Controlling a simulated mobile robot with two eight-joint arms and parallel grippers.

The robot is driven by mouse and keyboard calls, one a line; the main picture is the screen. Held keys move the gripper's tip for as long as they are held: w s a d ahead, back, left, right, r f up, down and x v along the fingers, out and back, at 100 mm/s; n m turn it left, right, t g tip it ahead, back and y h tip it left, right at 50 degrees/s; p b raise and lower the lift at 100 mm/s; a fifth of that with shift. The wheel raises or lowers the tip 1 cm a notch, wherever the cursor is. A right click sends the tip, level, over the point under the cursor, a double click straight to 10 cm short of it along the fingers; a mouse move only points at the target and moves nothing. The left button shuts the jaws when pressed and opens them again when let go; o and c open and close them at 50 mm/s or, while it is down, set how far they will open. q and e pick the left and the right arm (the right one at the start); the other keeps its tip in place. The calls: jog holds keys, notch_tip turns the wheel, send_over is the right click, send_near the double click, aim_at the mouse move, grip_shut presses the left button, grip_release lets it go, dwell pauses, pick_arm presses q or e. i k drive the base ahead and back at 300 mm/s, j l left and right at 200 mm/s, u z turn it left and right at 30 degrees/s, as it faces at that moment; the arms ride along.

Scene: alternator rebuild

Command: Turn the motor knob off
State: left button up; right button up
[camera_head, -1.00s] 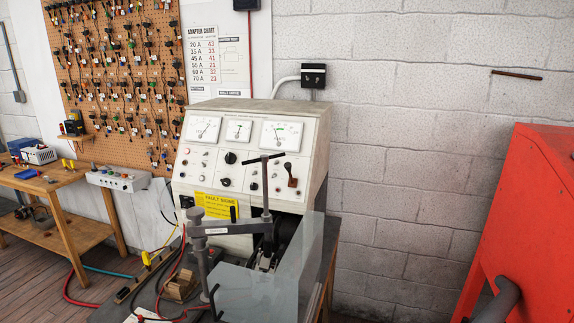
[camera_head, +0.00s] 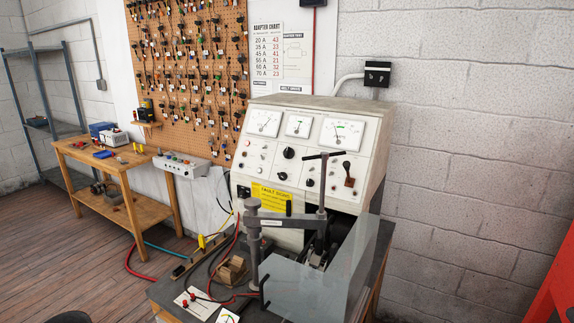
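The white test bench (camera_head: 262,150) stands in the middle, with a sloped control panel under three dial gauges. A large black knob (camera_head: 289,153) sits near the panel's centre. Smaller dark knobs sit below it, one at the lower middle (camera_head: 282,176) and one further right (camera_head: 310,183). A brown-handled lever (camera_head: 349,175) is at the panel's right. The labels are too small to read, so I cannot tell which is the motor knob. Neither of my grippers is in view.
A metal clamp (camera_head: 275,222) and a clear guard (camera_head: 318,290) stand before the panel. Cables and a small wooden block (camera_head: 232,271) lie on the bench top. A wooden table (camera_head: 125,175) is at the left. A red cabinet (camera_head: 556,285) is at the right edge. The left floor is open.

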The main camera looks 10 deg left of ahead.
aim_at(282, 176)
jog(key=i+j, duration=0.1)
jog(key=j, duration=0.3)
jog(key=i+j+u, duration=0.1)
jog(key=j, duration=0.25)
jog(key=i+j, duration=0.2)
jog(key=j, duration=0.2)
jog(key=i+j+u, duration=0.1)
jog(key=j, duration=0.25)
jog(key=i+j, duration=0.15)
jog(key=j, duration=0.25)
